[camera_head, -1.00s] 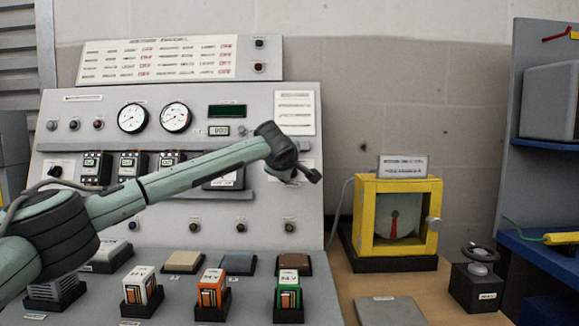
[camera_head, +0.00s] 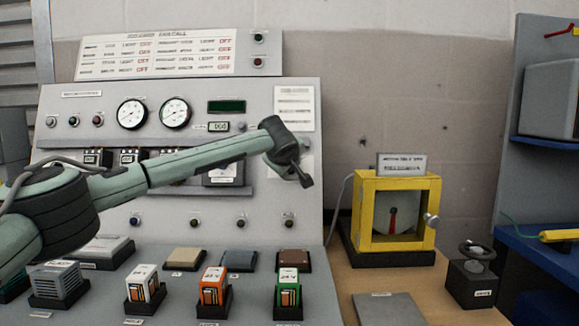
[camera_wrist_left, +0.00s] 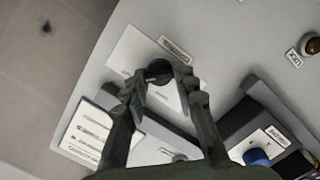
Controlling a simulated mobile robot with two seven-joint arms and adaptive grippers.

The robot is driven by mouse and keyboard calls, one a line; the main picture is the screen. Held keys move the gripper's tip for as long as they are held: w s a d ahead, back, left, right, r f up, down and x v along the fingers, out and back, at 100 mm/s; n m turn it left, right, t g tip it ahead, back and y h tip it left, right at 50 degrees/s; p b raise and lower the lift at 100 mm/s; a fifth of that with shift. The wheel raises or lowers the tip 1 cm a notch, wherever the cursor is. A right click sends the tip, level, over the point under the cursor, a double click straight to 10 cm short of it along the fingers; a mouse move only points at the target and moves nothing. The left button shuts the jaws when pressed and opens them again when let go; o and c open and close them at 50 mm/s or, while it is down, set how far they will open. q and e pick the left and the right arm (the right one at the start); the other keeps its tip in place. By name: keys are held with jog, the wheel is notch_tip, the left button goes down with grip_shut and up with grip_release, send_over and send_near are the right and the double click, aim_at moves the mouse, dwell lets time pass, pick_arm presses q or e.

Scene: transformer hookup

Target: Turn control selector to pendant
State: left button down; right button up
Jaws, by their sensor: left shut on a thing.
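The control selector is a dark round knob (camera_wrist_left: 158,70) on a white plate (camera_wrist_left: 135,55) on the sloped grey panel (camera_head: 262,205). In the left wrist view the fingers of my left gripper (camera_wrist_left: 160,82) stand on both sides of the knob and are shut on it. In the head view the left gripper (camera_head: 303,178) is at the right side of the panel. There my wrist and gripper hide the knob, so I cannot read which way it points. The label lettering by the knob is too small to read. My right gripper is not in view.
Several block-like modules in dark holders, such as the green one (camera_head: 288,292), stand on the panel's lower ledge. A yellow-framed gauge (camera_head: 362,215) stands on the bench to the right. A blue-knobbed device (camera_wrist_left: 258,158) is close to the gripper in the wrist view.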

pick_arm(q)
jog(key=c, duration=1.2)
grip_release()
jog(key=shift+s, duration=0.1)
jog(key=v, duration=1.2)
